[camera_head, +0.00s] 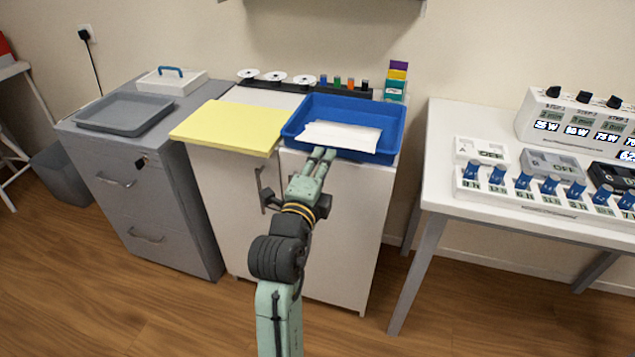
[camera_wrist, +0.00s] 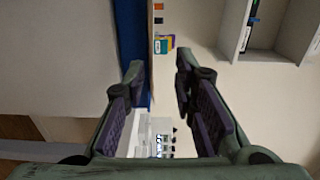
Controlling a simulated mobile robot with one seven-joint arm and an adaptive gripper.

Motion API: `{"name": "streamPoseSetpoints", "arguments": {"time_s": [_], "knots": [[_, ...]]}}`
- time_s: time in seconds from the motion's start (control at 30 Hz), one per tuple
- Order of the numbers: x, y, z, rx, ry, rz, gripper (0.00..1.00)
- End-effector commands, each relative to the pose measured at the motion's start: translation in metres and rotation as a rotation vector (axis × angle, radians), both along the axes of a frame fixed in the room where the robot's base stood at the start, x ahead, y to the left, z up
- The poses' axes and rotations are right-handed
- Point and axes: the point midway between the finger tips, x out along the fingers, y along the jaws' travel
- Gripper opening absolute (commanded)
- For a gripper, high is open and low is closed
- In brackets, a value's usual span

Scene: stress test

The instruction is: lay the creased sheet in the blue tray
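The white sheet (camera_head: 342,136) lies inside the blue tray (camera_head: 385,112), toward its front side; its crease is hard to make out at this size. The tray sits on the right part of the white cabinet top. My gripper (camera_head: 322,153) is at the tray's front edge, just in front of the sheet. In the wrist view my gripper (camera_wrist: 160,68) is open, its two fingers apart with nothing between them. A strip of the blue tray (camera_wrist: 130,35) shows beside the left finger there. I cannot tell whether the fingers touch the tray.
A yellow pad (camera_head: 232,126) lies left of the tray. White discs and small coloured items stand behind it. A grey cabinet with a grey tray (camera_head: 124,115) is at left. A white table (camera_head: 445,140) with switches and meters stands at right, with a floor gap between.

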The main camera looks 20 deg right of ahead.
Motion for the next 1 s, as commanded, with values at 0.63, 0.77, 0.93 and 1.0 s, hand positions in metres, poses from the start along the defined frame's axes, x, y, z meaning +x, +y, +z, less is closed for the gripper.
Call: {"name": "streamPoseSetpoints", "arguments": {"time_s": [0.63, 0.77, 0.93, 1.0], "knots": [[-0.018, 0.038, 0.011, -0.034, -0.011, 0.052, 0.25], [0.002, 0.109, 0.051, -0.17, -0.068, 0.227, 0.25], [-0.009, 0.253, 0.142, -0.473, -0.28, 0.494, 0.25], [-0.033, 0.308, 0.182, -0.598, -0.405, 0.566, 0.25]]}}
